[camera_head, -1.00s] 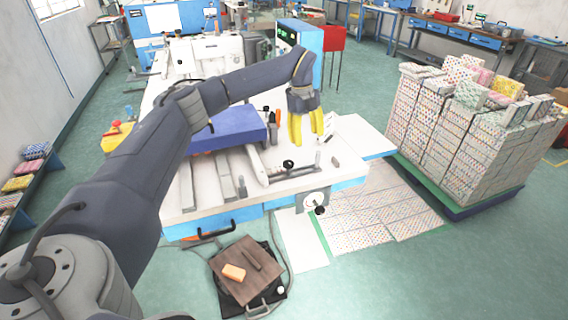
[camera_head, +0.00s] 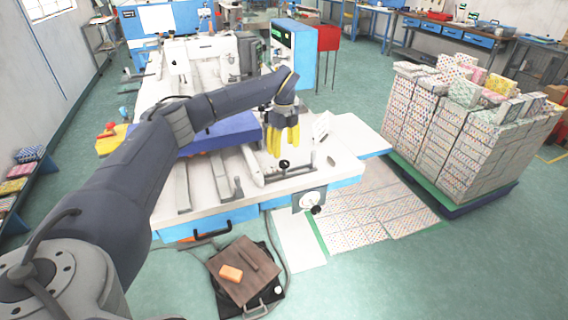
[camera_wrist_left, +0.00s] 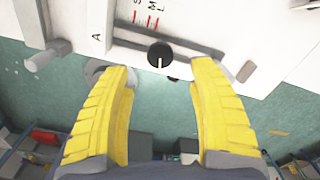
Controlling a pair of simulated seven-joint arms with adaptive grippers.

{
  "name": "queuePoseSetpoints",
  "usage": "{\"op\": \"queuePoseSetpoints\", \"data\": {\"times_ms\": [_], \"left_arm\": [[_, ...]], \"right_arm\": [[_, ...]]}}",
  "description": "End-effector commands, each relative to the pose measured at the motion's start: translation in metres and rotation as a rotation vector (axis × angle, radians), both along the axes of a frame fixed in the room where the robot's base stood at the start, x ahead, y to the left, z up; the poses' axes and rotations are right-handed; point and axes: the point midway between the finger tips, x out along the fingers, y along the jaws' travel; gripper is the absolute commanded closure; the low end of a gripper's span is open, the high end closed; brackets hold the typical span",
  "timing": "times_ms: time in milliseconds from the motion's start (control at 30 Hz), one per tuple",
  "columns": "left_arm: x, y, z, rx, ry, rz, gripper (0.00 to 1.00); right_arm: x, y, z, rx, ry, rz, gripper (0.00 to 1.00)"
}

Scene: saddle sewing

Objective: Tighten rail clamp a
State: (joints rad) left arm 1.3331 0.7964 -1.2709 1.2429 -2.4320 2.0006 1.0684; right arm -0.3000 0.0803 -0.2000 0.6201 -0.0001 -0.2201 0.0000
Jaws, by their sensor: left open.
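The rail clamp's round black knob (camera_wrist_left: 160,54) sits on a slotted rail beside a printed letter A and red scale marks in the left wrist view. It also shows in the head view (camera_head: 284,164) near the table's front edge. My left gripper (camera_head: 282,153) is open, with yellow fingers pointing down just above and behind the knob. In the left wrist view the two fingers (camera_wrist_left: 161,68) are spread, with the knob between and beyond their tips. No contact with the knob is visible. My right gripper is in neither view.
The white machine table (camera_head: 205,190) carries a blue block (camera_head: 222,134) and grey rails left of the gripper. A handwheel (camera_head: 313,201) is on the table's front side. A pallet of patterned stacks (camera_head: 470,120) stands right. A brown board (camera_head: 240,270) lies below in front.

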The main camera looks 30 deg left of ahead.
Motion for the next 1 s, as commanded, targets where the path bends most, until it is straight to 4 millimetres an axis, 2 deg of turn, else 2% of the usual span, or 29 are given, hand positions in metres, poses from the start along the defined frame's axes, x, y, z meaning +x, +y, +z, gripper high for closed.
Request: {"op": "queuePoseSetpoints", "data": {"times_ms": [200,433,633,1000], "left_arm": [[0.000,0.000,-0.037,0.000,0.002,0.001,0.41],[0.000,0.000,-0.061,-0.001,0.000,0.000,0.41],[0.000,0.000,-0.070,-0.001,0.000,0.000,0.41],[0.000,0.000,-0.072,0.000,-0.001,0.000,0.40]], "right_arm": [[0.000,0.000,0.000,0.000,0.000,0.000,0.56],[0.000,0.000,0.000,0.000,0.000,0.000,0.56],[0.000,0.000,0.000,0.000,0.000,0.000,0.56],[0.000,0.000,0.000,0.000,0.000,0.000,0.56]]}}
